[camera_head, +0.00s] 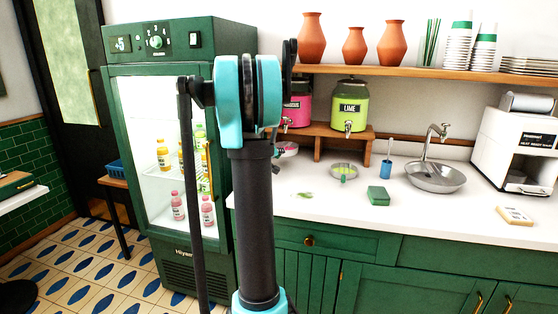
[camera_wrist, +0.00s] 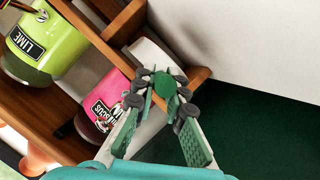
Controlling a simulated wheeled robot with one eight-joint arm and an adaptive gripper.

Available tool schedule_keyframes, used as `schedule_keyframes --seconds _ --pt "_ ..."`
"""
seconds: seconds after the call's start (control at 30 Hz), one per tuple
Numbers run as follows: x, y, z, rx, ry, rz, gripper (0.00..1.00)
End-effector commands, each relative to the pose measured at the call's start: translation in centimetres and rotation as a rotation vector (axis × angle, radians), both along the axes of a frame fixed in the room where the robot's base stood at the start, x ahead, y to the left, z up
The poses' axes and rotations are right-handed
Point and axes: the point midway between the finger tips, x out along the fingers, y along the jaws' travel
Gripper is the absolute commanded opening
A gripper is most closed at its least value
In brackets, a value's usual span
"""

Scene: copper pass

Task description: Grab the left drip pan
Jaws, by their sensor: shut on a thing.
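The left drip pan (camera_head: 288,149) is a small pale dish with pink in it, below the pink hibiscus dispenser (camera_head: 297,108) in the head view. My arm hides its left side. The other drip pan (camera_head: 343,173), with a green inside, sits on the counter below the lime dispenser (camera_head: 349,106).
A wooden stand (camera_head: 345,131) carries the dispensers close by. A green spill (camera_head: 301,195) lies on the counter (camera_head: 330,217). A glass-door fridge (camera_head: 177,180) stands left.

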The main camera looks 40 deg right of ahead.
Motion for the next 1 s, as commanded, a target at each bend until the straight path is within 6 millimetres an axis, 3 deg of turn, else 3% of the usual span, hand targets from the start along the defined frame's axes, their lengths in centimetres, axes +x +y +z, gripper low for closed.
schedule_keyframes --seconds 0.4,1.0 --pt "0.0 0.0 2.0 0.0 0.0 0.0 0.0" --pt "0.0 0.0 2.2 0.0 0.0 0.0 0.0"
